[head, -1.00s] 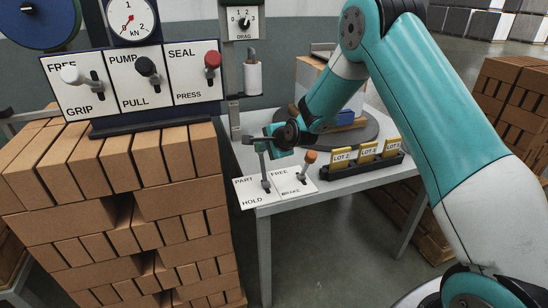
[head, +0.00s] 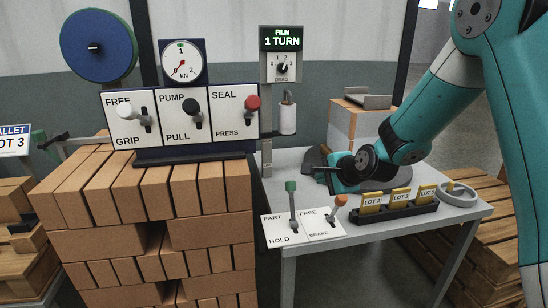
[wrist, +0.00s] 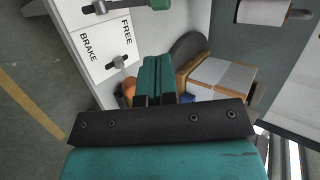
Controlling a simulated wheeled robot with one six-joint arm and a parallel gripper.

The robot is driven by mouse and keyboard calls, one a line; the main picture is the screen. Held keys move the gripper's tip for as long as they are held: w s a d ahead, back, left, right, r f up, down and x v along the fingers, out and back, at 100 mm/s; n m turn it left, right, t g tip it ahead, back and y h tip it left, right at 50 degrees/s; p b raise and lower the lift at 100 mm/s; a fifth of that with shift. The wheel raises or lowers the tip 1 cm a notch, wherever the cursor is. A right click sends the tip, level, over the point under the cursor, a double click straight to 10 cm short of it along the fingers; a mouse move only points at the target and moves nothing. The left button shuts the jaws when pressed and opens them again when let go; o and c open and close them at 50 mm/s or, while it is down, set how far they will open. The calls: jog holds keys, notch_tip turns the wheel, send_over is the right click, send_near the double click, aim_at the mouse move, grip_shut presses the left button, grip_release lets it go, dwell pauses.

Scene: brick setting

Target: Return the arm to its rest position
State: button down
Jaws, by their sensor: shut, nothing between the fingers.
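My arm reaches in from the right in the head view. My gripper (head: 326,178) is above the grey table (head: 377,250), just behind and right of the PART/HOLD lever with a green knob (head: 291,187), apart from it as far as I can tell. The FREE/BRAKE lever with an orange knob (head: 340,201) stands to the right, in front of the gripper. In the wrist view my gripper's teal fingers (wrist: 157,76) are together and empty. They partly hide the orange knob (wrist: 129,91).
A lot-card rack (head: 397,209) stands at the table's front, a grey ring (head: 457,194) to its right. A wrapped brick stack (head: 352,127) is behind my gripper. A lever panel (head: 183,119) stands on bricks (head: 150,205) at the left. A display reads FILM 1 TURN (head: 281,39).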

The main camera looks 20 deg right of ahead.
jog(key=s+a+r+n+g+y+p, duration=0.3)
jog(key=s+a+r+n+g+p, duration=0.15)
jog(key=s+a+r+n, duration=0.75)
jog(key=s+a+r+n+g+p, duration=0.1)
jog(key=s+n, duration=0.4)
jog(key=s, duration=0.6)
jog(key=s+a+r+n+g+h+p, duration=0.1)
jog(key=s+r+n+g, duration=0.3)
jog(key=s, duration=0.6)
jog(key=a+n+g+p, duration=0.1)
jog(key=n, duration=0.1)
jog(key=shift+s+n, duration=0.3)
jog(key=shift+s, duration=0.05)
